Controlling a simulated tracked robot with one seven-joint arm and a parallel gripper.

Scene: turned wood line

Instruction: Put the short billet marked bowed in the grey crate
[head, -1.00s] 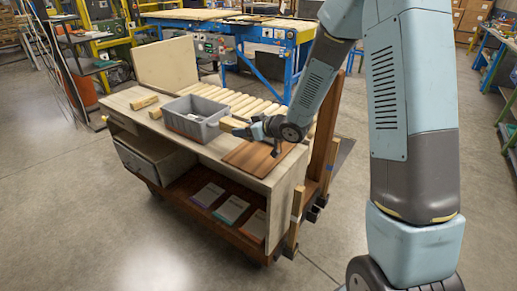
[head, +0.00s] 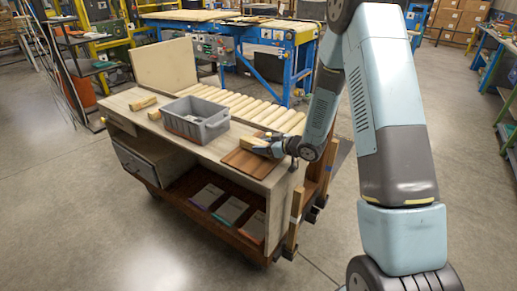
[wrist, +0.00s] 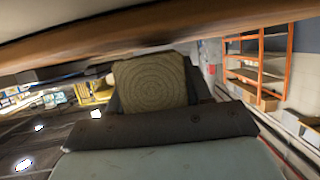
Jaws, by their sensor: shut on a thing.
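The grey crate (head: 218,127) stands on the bench top, left of my gripper (head: 266,146). My gripper is shut on a short pale wooden billet (head: 251,142), close above or at the brown board; I cannot tell whether the billet touches it. In the wrist view the billet's ringed end (wrist: 150,83) shows between dark gripper parts. I cannot read any mark on it. Another short billet (head: 143,103) lies on the bench left of the crate.
A reddish-brown board (head: 243,163) lies at the bench's right front. Several long pale rods (head: 245,104) lie in a row behind the crate. An upright pale panel (head: 164,64) stands at the back left. Bare bench top (head: 168,125) shows in front of the crate.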

